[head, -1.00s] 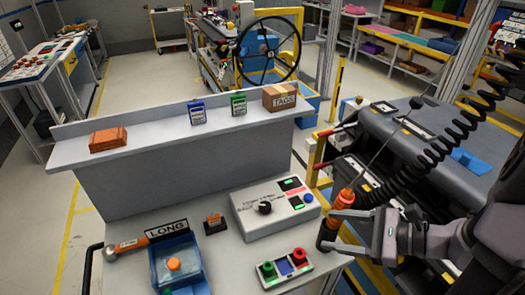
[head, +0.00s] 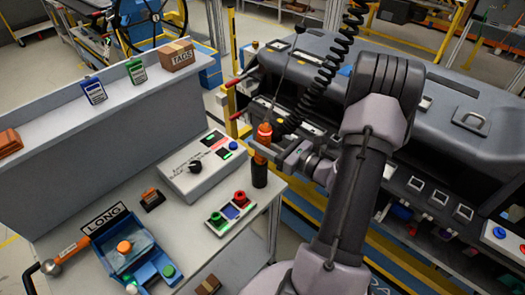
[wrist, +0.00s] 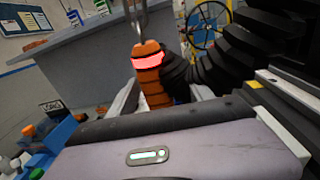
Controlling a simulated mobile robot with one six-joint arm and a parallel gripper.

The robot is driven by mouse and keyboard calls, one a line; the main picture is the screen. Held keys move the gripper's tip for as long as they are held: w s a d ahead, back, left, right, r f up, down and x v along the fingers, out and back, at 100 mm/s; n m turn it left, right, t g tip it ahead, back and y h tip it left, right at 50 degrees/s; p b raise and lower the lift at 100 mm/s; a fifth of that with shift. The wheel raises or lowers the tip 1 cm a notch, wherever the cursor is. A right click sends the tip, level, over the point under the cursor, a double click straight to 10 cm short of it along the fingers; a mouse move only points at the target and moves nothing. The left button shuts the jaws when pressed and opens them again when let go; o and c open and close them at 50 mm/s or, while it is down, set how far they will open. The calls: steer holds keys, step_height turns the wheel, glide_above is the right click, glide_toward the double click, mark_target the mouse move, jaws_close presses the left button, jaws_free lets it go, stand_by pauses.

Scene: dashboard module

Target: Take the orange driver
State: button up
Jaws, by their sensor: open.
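The orange driver (head: 264,137) hangs upright from a thin line, with a black lower end and a glowing red band. It is above the right edge of the bench. My gripper (head: 272,158) is at the driver's middle, and the driver partly hides its fingertips. In the wrist view the driver (wrist: 150,68) stands between the two pale fingers of my gripper (wrist: 160,95), which are apart on either side of it. Whether either finger touches it cannot be told.
A black coiled cord (head: 333,60) runs close by the driver. The dark dashboard module (head: 430,105) is behind and right. On the bench are a control box (head: 190,178), a button panel (head: 229,211) and a blue bin (head: 150,255) labelled LONG.

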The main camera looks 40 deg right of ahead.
steer(key=w, duration=0.1)
steer(key=w+a, duration=0.1)
steer(key=w, duration=0.1)
steer(key=shift+w, duration=0.25)
jaws_close()
stand_by(1.1)
